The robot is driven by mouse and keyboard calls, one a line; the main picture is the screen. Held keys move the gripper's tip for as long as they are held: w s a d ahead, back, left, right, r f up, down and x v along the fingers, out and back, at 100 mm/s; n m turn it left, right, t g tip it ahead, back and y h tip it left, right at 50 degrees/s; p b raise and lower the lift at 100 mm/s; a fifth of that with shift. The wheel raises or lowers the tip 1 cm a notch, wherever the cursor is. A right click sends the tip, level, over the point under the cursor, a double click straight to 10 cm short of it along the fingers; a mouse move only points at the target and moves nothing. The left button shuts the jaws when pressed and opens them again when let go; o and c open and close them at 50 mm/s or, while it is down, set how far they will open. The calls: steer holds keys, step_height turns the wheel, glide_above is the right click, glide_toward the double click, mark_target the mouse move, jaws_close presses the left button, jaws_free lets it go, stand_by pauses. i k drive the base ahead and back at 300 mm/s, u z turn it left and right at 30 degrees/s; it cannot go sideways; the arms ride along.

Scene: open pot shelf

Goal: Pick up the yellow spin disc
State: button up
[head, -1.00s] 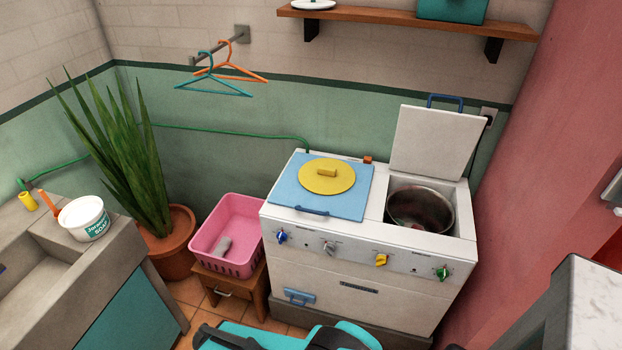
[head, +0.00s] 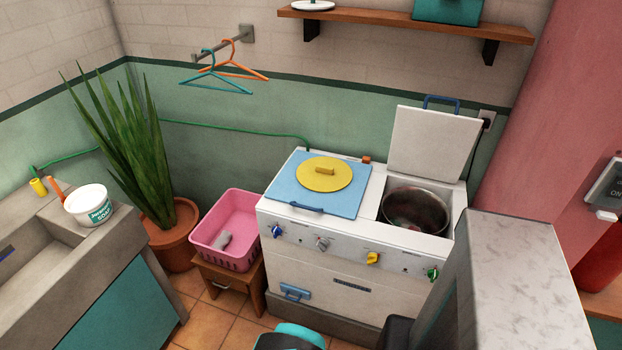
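The yellow spin disc (head: 324,175) is a flat round plate with a raised yellow bar handle in its middle. It lies flat on the closed light-blue lid (head: 288,190) on the left half of the white twin-tub washer (head: 330,270). Nothing touches it from above. My gripper is not visible in the head view. Only a teal and black part of my own body shows at the bottom edge, well in front of and below the disc.
The washer's right tub (head: 414,215) stands open, its white lid (head: 433,145) raised behind it. A pink basket (head: 228,232) sits on a small wooden stool (head: 232,287) to the left. A grey marble-topped block (head: 520,265) stands at the near right. Tiled floor shows between sink and washer.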

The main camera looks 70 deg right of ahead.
mark_target(321, 174)
steer(key=u, duration=0.2)
steer(key=k, duration=1.45)
steer(key=z, duration=0.55)
steer(key=i, duration=1)
steer(key=u, duration=0.15)
